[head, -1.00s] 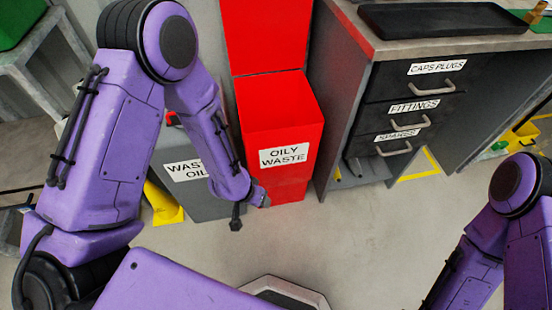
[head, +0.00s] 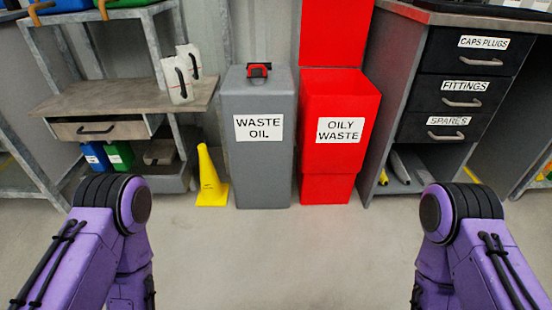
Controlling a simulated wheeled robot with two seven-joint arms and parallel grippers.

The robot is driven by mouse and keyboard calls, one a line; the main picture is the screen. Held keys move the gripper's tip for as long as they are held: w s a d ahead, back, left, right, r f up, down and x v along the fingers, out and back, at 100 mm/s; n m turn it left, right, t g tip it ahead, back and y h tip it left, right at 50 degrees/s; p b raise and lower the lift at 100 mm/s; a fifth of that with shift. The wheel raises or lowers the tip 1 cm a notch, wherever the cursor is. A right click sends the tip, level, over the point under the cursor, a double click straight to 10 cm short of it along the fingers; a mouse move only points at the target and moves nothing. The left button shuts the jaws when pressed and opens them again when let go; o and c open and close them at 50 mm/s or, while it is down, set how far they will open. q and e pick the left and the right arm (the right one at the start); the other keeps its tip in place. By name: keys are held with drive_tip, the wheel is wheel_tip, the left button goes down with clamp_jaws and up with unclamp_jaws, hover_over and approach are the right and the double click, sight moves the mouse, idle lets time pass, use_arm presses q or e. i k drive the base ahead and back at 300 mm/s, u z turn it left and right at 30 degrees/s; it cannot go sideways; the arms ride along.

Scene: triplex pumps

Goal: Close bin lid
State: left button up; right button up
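The red bin (head: 338,150) labelled "OILY WASTE" stands on the floor in the middle of the head view, right of centre. Its red lid (head: 334,30) is up, standing upright behind the bin's opening. My two purple arms show at the lower left and lower right, well short of the bin. Both arms hang down and their grippers are outside the picture.
A grey "WASTE OIL" bin (head: 262,165) stands just left of the red bin, with a yellow cone (head: 211,180) beside it. A drawer cabinet (head: 455,95) is close on the right. A workbench (head: 115,97) is at left. The floor (head: 285,255) in front is clear.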

sight(334, 33)
drive_tip(key=z, duration=1.1)
drive_tip(key=i, duration=1.45)
drive_tip(key=u, duration=0.95)
drive_tip(key=i, duration=0.25)
drive_tip(key=z, duration=1.15)
drive_tip(key=k, duration=1.05)
drive_tip(key=u, duration=0.3)
